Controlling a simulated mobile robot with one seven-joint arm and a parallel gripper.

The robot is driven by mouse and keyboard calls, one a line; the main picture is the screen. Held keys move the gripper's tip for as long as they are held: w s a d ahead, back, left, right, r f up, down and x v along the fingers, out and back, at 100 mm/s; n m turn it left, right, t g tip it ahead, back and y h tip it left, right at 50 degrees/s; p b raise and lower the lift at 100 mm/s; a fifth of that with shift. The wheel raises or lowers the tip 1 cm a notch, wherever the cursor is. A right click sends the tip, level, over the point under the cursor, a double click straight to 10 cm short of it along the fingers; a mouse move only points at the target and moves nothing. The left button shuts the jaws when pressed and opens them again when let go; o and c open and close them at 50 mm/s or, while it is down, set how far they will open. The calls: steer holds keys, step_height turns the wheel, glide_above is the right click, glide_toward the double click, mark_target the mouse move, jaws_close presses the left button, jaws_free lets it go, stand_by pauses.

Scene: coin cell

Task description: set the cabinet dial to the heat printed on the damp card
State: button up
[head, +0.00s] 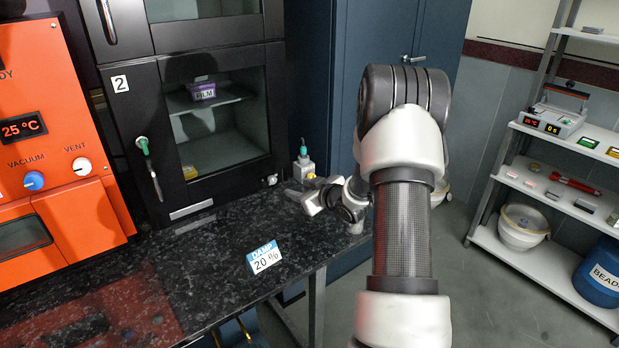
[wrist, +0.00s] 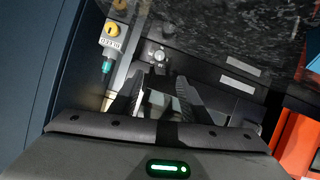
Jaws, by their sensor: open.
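The damp card (head: 264,258), blue and white, stands on the dark speckled counter. It reads "DAMP 20 %", a percentage rather than a temperature. The black cabinet (head: 178,204) marked 2 has a glass door, which looks shut. A small round pale dial (head: 272,180) sits low at its right front corner. The dial also shows in the wrist view (wrist: 158,54), ahead of and between my fingers; its setting is too small to read. My gripper (head: 292,193) is open and empty, in front of the dial and apart from it. Its fingers also show in the wrist view (wrist: 160,84).
The orange oven (head: 60,130) at left shows 25 °C. Shelves (head: 530,185) stand at right. The counter around the card is clear.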

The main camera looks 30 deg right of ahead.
steer(key=m+b, duration=0.1)
steer(key=b, duration=0.1)
glide_toward(274, 181)
steer(key=x, duration=0.7)
steer(key=shift+w+f, duration=0.15)
steer(key=c, duration=1.1)
steer(key=shift+o, duration=0.2)
steer(key=shift+p, duration=0.45)
